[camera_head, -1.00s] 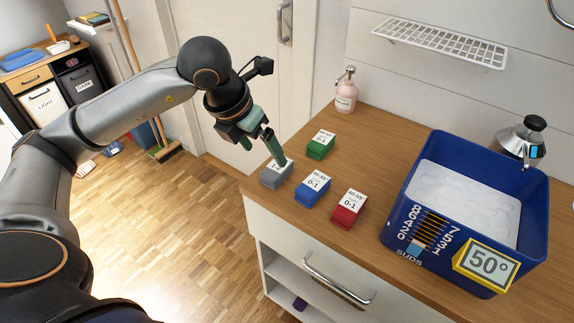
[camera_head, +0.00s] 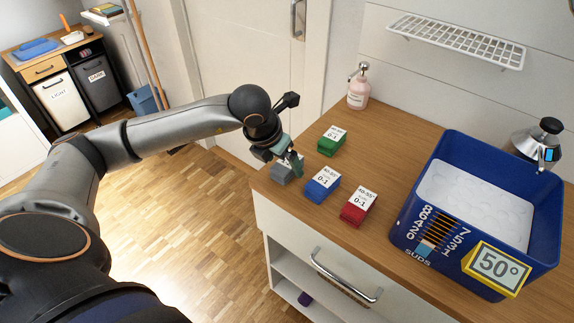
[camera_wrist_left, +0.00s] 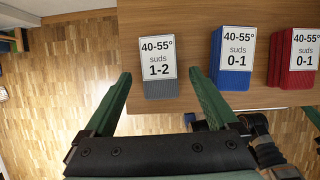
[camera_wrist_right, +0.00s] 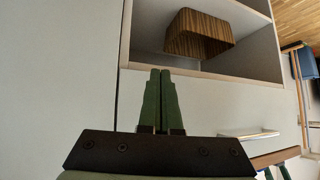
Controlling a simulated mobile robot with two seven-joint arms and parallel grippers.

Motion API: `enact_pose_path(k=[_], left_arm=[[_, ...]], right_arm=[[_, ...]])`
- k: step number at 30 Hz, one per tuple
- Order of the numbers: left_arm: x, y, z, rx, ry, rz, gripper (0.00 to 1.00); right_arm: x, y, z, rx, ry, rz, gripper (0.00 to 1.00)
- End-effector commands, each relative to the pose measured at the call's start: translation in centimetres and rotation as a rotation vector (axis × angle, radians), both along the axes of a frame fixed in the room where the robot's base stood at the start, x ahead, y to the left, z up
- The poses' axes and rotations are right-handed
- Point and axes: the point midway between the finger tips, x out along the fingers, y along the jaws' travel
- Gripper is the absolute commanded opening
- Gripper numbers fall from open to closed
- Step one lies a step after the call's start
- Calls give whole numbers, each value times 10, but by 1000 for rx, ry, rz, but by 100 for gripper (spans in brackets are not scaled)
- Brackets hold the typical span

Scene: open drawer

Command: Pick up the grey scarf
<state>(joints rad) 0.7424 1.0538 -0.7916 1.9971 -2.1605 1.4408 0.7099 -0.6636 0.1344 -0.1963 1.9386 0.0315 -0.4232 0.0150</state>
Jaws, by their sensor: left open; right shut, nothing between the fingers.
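The grey scarf (camera_head: 283,174) is a folded grey block with a white label, at the left end of the wooden counter. In the left wrist view the scarf (camera_wrist_left: 161,90) has a label reading 40-55°, suds 1-2. My left gripper (camera_head: 290,160) is over the scarf and partly hides it. In its wrist view the left gripper (camera_wrist_left: 164,80) is open, with one finger on either side of the scarf in the picture. Nothing is held. My right gripper (camera_wrist_right: 160,72) is shut and empty, in front of an open shelf below.
A blue folded cloth (camera_head: 322,186), a red one (camera_head: 357,206) and a green one (camera_head: 330,141) lie close to the right of the scarf. A blue suds tub (camera_head: 409,247) and a pink soap bottle (camera_head: 358,90) stand farther off. A drawer handle (camera_head: 344,281) is below the counter's front edge.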

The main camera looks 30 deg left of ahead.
Motion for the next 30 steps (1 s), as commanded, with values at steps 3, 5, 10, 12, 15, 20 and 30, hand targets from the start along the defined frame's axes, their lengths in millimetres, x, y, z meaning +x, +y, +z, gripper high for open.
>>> enact_pose_path(k=[3, 5, 10, 12, 15, 20, 30], left_arm=[[3, 0, -9, 0, 1, 0, 92], [4, 0, -10, 0, 0, 0, 92], [4, 0, -10, 0, 0, 0, 92], [4, 0, -10, 0, 0, 0, 85], [4, 0, -10, 0, 0, 0, 73], [4, 0, -10, 0, 0, 0, 55], [4, 0, -10, 0, 0, 0, 17]], right_arm=[[-2, -1, -1, -2, 5, -1, 0], [-3, -1, -3, -2, 8, -2, 0], [-7, -1, -6, -3, 17, -1, 0], [-7, -1, -6, -3, 18, -1, 0], [-7, -1, -6, -2, 18, 0, 0], [-7, 0, -6, -2, 18, 0, 0], [-5, 1, -5, 0, 13, 2, 0]])
